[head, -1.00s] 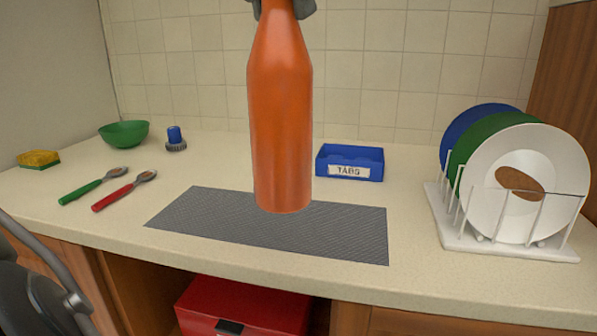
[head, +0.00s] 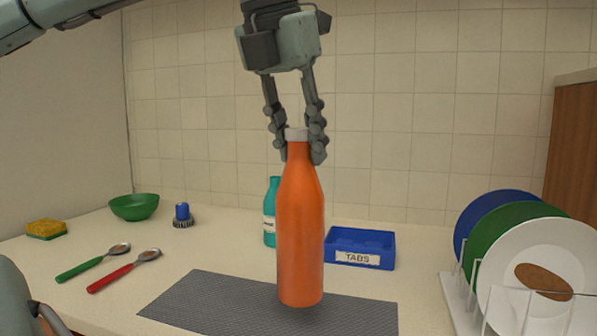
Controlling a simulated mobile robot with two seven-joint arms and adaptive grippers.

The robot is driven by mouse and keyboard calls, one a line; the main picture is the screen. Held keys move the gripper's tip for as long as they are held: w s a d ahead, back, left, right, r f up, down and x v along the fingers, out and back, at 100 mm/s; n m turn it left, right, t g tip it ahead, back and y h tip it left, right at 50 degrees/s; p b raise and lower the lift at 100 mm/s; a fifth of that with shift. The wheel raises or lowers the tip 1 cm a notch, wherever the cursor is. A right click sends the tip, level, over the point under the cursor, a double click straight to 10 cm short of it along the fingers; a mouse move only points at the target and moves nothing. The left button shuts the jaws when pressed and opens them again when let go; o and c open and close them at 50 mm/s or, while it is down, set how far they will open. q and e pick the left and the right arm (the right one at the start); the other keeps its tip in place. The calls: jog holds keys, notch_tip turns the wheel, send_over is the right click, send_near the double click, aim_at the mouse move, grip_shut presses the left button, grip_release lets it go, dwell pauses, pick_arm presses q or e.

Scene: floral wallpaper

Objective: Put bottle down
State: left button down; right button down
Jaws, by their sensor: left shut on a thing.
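The orange bottle (head: 300,235) with a pale cap stands upright over the grey textured mat (head: 200,307). My right gripper is not in view.
A teal bottle (head: 269,215) stands behind, partly hidden by the orange one. A blue TABS box (head: 361,260) is right of it. A plate rack (head: 457,300) stands at right. Green and red spoons, a green bowl (head: 134,207), a brush and a sponge are at left.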

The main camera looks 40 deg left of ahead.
aim_at(299, 173)
pick_arm(q)
jog(key=shift+w+a+f, duration=0.25)
jog(key=shift+a+f, duration=0.1)
jog(key=shift+a, duration=0.05)
jog(key=shift+f, duration=1.9)
jog(key=c, duration=1.1)
grip_release()
jog(key=v, duration=1.2)
jog(key=shift+s+d, duration=0.1)
